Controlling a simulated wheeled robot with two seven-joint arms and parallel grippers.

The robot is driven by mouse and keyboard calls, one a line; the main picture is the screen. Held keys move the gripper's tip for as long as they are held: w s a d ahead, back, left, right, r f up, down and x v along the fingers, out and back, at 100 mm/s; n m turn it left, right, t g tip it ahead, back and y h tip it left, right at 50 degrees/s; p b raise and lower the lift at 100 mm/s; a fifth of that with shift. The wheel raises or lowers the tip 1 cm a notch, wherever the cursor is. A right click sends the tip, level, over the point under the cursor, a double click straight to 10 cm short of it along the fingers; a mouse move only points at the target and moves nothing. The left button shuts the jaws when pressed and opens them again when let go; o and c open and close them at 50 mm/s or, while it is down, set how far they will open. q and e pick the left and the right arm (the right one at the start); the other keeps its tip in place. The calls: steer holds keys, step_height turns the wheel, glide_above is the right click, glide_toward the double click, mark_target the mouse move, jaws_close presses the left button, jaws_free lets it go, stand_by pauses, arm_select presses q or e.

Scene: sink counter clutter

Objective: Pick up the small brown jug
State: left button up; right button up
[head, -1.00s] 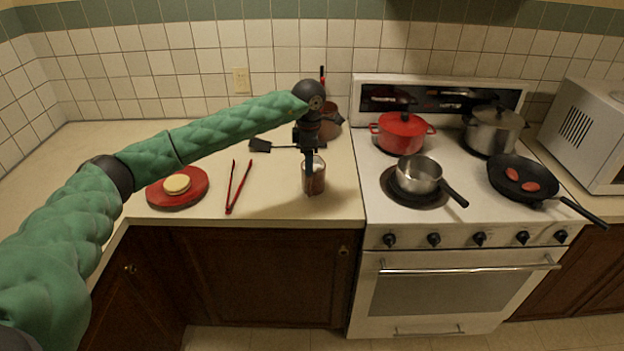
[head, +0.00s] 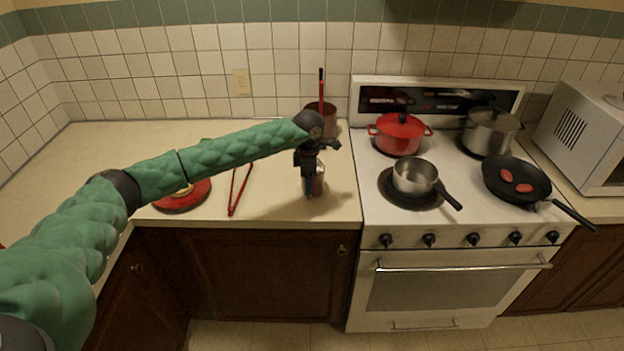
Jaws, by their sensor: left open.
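A small brown jug (head: 319,183) stands upright near the front edge of the counter, left of the stove. Its left part and top are partly hidden by my left gripper (head: 309,185). The gripper points down, is open, and its fingers overlap the jug in the picture. I cannot tell whether they straddle it or touch it. My right gripper is not in view.
A larger brown crock (head: 325,113) with a red-handled utensil stands behind my wrist. The stove on the right holds a red pot (head: 399,136), a saucepan (head: 414,176) and other pans.

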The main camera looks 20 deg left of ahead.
arm_select(q)
steer(key=shift+f, duration=0.1)
steer(key=c, duration=1.3)
steer(key=shift+o, duration=0.2)
